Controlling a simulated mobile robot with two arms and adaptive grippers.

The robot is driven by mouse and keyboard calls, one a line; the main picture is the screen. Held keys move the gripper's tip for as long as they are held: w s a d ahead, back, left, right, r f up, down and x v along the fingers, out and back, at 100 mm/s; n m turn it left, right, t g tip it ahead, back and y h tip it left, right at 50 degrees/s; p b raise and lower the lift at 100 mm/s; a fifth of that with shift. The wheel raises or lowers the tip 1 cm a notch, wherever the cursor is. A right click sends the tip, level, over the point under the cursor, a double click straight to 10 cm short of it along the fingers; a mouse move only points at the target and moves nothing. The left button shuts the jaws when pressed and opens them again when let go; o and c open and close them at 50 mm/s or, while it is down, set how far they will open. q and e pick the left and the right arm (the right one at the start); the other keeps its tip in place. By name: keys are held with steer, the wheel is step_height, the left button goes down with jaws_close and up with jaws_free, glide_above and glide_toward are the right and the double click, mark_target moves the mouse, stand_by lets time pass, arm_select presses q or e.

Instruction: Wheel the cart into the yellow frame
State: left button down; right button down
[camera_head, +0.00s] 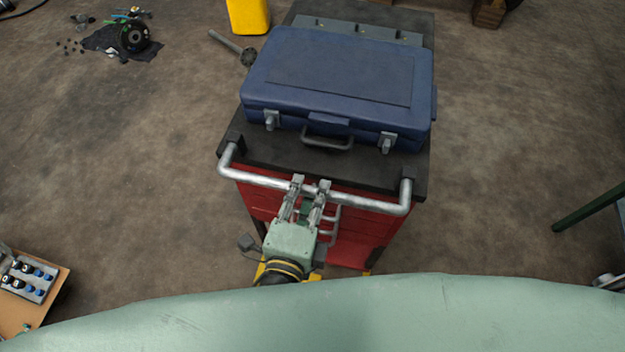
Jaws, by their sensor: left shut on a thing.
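The red cart (263,199) with a dark top stands in the middle of the head view, its silver handle (375,205) facing me. A closed blue case (340,68) lies on its top. My left gripper (311,187) is shut on the handle near its middle, with its fingers around the bar. My right gripper is not in view. Small yellow parts show low by the cart's near side; I cannot tell whether they belong to the cart or to the yellow frame. No whole yellow frame is visible.
A yellow container (248,15) stands on the floor beyond the cart's left side. A dark cloth with a round part (133,37) lies at the upper left. A control box (29,279) sits at the lower left. A green bar (590,208) is at the right. Floor on both sides is mostly clear.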

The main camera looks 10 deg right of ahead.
arm_select(q)
steer(key=shift+s+a+f, duration=0.3)
steer(key=shift+s+f, duration=0.15)
steer(key=shift+s, duration=0.35)
steer(key=c, duration=1.7)
jaws_free()
steer(key=shift+o, duration=0.4)
steer(key=shift+r, duration=0.25)
steer(key=v, duration=1.2)
